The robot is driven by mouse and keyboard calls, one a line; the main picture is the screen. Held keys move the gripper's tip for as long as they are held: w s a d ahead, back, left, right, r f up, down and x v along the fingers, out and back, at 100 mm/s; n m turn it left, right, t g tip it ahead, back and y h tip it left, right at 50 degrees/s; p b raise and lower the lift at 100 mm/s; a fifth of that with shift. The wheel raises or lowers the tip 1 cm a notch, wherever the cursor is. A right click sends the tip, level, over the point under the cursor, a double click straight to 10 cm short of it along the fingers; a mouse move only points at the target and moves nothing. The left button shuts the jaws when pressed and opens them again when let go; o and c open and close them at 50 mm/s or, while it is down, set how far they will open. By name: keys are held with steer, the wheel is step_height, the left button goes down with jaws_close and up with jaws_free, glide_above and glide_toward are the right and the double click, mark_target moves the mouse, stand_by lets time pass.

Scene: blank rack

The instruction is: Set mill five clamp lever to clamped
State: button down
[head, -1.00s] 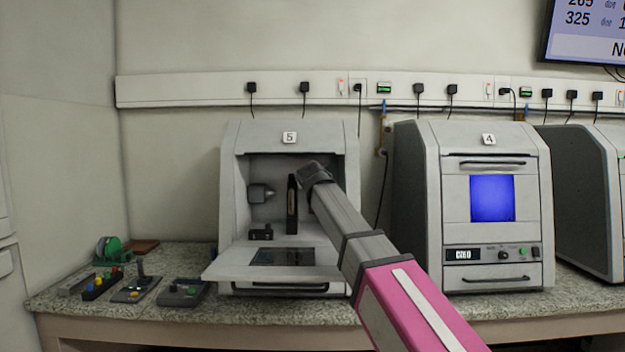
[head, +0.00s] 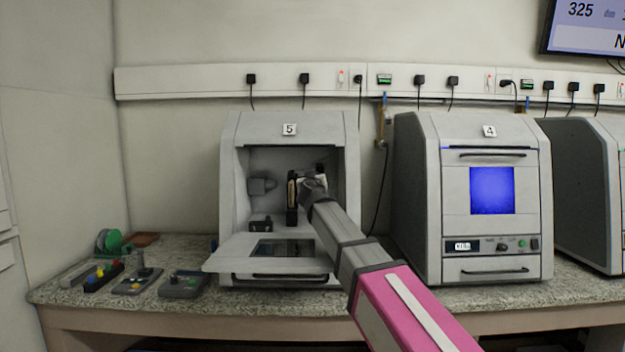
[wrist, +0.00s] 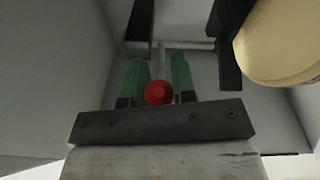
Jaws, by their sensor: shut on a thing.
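Mill five (head: 289,129), a grey cabinet marked 5, stands at the left of the bench with its front door (head: 235,257) folded down. My gripper (wrist: 158,72) reaches into its chamber. In the wrist view its two green fingers stand on either side of the red ball knob of the clamp lever (wrist: 159,92), shut on it. A pale lever rod runs up behind the knob. A round beige disc (wrist: 285,42) sits to the right beside a dark bracket (wrist: 228,45). In the head view my gripper hides the lever.
A spindle (head: 262,185) juts from the chamber's left side, with a small dark block (head: 260,223) below it. Mill four (head: 489,131) stands closed to the right, its window blue. Small control boxes (head: 183,284) lie on the bench at left.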

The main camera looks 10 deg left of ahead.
stand_by(0.4)
steer(key=c, duration=1)
jaws_free()
steer(key=shift+o, duration=0.2)
steer(key=v, duration=1.1)
